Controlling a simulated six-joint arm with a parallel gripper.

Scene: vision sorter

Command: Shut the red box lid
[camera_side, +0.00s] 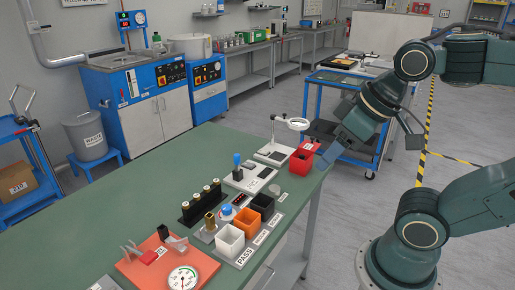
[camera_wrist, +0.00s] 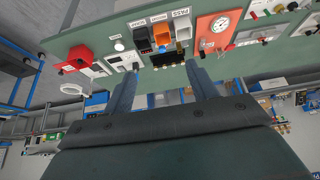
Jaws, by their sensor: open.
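The red box (camera_side: 301,163) stands near the right edge of the green bench, beside the white ring-lamp stand. In the wrist view the red box (camera_wrist: 79,54) is at the upper left, outside the space between my fingers. Its red upper part appears raised, but it is too small to tell the lid's exact angle. My gripper (camera_side: 326,157) is just right of the box in the side view, close to it; I cannot tell whether they touch. In the wrist view my gripper (camera_wrist: 161,72) has its two fingers wide apart with nothing held between them.
The ring-lamp stand (camera_side: 273,152) is just left of the box. White, orange and black bins (camera_side: 230,241) stand nearer along the bench, with a row of dark posts (camera_side: 201,203) behind. An orange plate with a dial (camera_side: 160,268) is at the front. The bench's left part is clear.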

